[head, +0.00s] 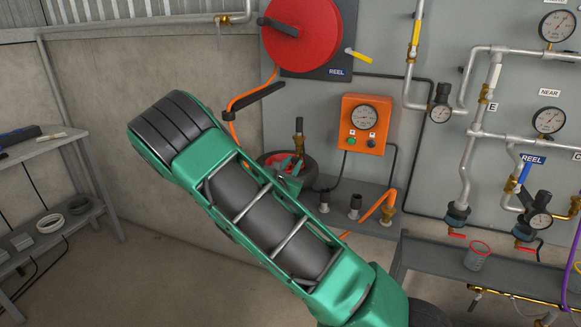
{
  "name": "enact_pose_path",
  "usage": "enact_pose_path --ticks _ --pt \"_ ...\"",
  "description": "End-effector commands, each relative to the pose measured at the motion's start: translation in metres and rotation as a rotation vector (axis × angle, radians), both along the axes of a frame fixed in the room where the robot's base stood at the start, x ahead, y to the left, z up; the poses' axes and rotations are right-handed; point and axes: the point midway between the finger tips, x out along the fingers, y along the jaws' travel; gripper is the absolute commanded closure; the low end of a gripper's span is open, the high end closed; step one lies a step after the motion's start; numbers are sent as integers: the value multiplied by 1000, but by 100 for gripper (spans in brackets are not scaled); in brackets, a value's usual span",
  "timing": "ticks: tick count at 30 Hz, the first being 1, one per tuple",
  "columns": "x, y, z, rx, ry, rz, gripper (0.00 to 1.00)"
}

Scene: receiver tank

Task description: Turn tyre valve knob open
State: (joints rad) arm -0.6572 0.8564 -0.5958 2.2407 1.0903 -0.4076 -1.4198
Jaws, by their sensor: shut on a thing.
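A black tyre (309,168) with a red centre sits at the bench, left of the orange gauge box. My large green arm crosses the middle of the head view and covers its lower left side. Small green and dark parts of my gripper (287,176) show over the tyre's red centre, just past the arm's edge. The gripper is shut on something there. Its fingertips and the tyre valve knob are too small and too covered to make out, so I cannot tell how the knob is turned.
An upright fitting with a black top (299,126) stands just behind the tyre. The orange gauge box (366,123) hangs to its right. A red hose reel (302,32) is above, with an orange hose. Short fittings (355,205) line the bench. Pipes and gauges fill the right wall.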

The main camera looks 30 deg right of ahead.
Motion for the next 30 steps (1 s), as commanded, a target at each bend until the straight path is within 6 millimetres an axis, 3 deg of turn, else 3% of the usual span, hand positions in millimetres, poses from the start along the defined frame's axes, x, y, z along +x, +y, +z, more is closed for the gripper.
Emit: enact_pose_path --ticks 22,23,25,30 --pt "0 3 -5 -48 80 6 100" --pt "0 3 -5 -48 80 5 75" --pt "0 3 -5 -48 80 5 59" --pt "0 1 -3 -52 77 2 59"
